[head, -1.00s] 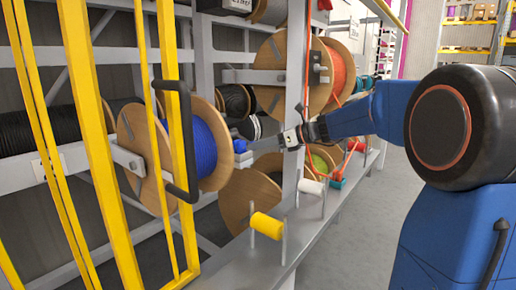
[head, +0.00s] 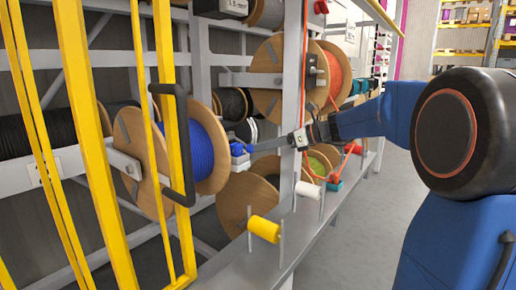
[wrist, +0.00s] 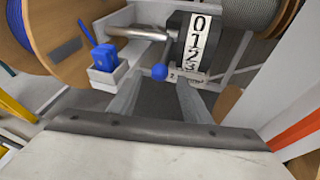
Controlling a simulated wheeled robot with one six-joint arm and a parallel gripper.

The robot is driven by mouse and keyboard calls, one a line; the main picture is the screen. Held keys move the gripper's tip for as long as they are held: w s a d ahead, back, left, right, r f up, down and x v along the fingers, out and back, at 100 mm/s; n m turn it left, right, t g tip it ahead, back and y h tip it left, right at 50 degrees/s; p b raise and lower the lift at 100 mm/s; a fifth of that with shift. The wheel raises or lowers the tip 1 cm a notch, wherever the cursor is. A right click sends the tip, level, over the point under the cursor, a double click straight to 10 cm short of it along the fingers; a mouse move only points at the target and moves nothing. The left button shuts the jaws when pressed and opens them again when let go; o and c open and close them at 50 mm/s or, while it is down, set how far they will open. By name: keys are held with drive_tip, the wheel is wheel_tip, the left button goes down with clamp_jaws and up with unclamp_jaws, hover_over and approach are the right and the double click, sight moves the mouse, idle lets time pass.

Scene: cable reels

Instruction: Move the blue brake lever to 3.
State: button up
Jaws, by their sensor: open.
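The blue brake lever shows as a round blue knob (wrist: 160,71) in the wrist view; its shaft is hard to make out. Beside it, to the right, is a dark block with a white number scale (wrist: 193,42) reading 0, 1, 2, 3 from top to bottom. The knob lies left of the scale, about level with the 3 in the picture. My gripper (wrist: 160,92) is open, with one finger on each side below the knob. I cannot tell whether a finger touches it. In the head view my gripper (head: 287,141) is by the rack post, and the knob is not clear.
A blue cable reel (head: 205,155) hangs left, with a blue piece in a white holder (wrist: 105,77) beside it. An orange cable reel (head: 335,75) is at the upper right. A yellow spool (head: 263,228) and a white spool (head: 308,189) stand along the shelf edge. Yellow bars (head: 90,140) are at left.

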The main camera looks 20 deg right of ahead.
drive_tip(key=v, duration=1.3)
drive_tip(key=shift+r, duration=0.1)
